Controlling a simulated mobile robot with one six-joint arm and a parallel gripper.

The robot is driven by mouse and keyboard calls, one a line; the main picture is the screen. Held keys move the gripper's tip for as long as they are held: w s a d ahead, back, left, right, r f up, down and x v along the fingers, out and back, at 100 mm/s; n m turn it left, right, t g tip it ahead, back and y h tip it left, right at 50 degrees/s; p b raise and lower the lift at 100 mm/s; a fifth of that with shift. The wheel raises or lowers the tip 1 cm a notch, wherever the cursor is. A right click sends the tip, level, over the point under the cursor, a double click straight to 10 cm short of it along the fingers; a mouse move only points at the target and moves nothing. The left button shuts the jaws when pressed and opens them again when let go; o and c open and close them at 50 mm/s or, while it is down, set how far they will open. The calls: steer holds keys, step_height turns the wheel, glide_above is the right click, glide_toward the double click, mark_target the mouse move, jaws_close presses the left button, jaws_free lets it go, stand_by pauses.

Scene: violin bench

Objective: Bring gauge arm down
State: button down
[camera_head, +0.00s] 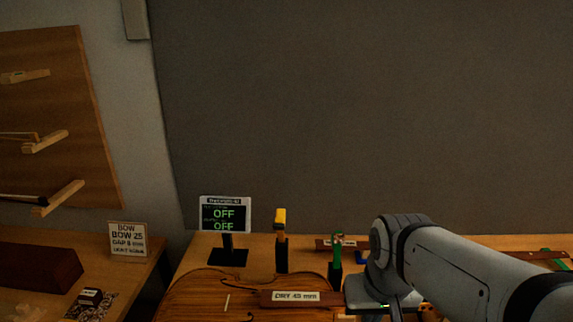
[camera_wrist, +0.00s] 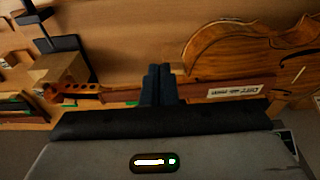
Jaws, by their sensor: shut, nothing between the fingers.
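My gripper (camera_wrist: 158,84) is shut and empty in the wrist view, its two dark fingers together above the bench, beside the violin body. A black stand (camera_wrist: 60,44) with a thin post and a crossbar at its top (camera_wrist: 34,17) is at the upper left of the wrist view. It may be the gauge with its arm; I cannot tell for sure. My gripper is to its right, apart from it. In the head view my arm covers the bench around the gripper, and no gauge arm can be made out there.
A violin (camera_head: 195,297) lies on the bench with a labelled strip (camera_head: 296,297) across it. A display reading OFF (camera_head: 226,214), a yellow-topped post (camera_head: 281,242) and a green-topped post (camera_head: 337,262) stand behind. A wooden block (camera_wrist: 62,70) sits by the black stand.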

steer(key=w+a+r+p, duration=0.1)
steer(key=w+r+p, duration=0.4)
steer(key=r, duration=0.6)
steer(key=w+a+r+g, duration=0.1)
steer(key=w+a+r, duration=0.35)
steer(key=w, duration=0.35)
steer(key=w+a+r+g, duration=0.25)
steer(key=w+a, duration=0.25)
steer(key=w, duration=0.3)
steer(key=w+a+r+g, duration=0.1)
steer(key=w+a+r, duration=0.35)
steer(key=w, duration=0.45)
steer(key=s+b+x, duration=0.1)
steer(key=s+x, duration=0.1)
steer(key=x, duration=1.1)
steer(key=shift+s+a+b, duration=0.35)
steer(key=shift+s+a, duration=0.1)
steer(key=shift+s, duration=0.05)
steer(key=shift+d+f, duration=0.1)
steer(key=shift+d, duration=0.1)
